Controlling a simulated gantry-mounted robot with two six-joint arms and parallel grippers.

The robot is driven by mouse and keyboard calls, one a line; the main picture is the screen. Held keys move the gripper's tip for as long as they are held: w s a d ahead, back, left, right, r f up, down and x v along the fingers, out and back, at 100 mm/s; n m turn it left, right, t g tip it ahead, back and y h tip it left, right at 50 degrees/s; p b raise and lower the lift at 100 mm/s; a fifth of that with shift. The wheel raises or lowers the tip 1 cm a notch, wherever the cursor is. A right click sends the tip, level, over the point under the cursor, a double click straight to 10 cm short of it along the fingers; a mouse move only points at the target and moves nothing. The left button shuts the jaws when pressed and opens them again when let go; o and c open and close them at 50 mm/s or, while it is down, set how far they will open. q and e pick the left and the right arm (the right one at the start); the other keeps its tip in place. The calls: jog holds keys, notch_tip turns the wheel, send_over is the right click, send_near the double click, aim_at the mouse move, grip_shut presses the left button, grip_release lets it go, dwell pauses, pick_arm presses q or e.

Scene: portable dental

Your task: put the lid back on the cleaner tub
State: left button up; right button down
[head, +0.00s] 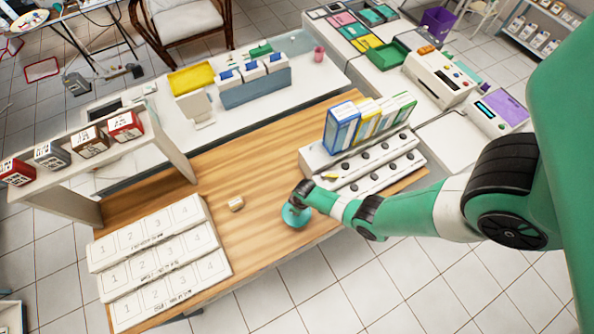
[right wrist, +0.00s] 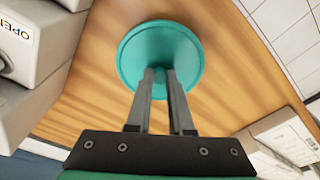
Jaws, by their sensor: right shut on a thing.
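A round teal disc, which looks like the tub's lid (right wrist: 160,50), shows in the right wrist view against the wooden counter. My right gripper (right wrist: 161,76) is shut on it near its centre; the grip point itself is partly hidden by the fingers. In the head view the same teal round piece (head: 294,217) lies under my right gripper (head: 298,203), near the counter's front edge. I cannot tell whether a tub is below it or how high it is above the counter. My left gripper is not in view.
A small beige block (head: 236,204) lies on the wooden counter (head: 262,175). Numbered white trays (head: 160,262) stand at the left. A white rack with round knobs (head: 375,168) and upright boxes (head: 343,125) stands to the right. The counter between them is mostly clear.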

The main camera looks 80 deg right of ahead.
dwell(0.3)
jog(key=shift+c, duration=1.3)
grip_release()
jog(key=shift+r, duration=0.1)
notch_tip(320, 180, up, 7)
jog(key=p, duration=0.7)
grip_shut()
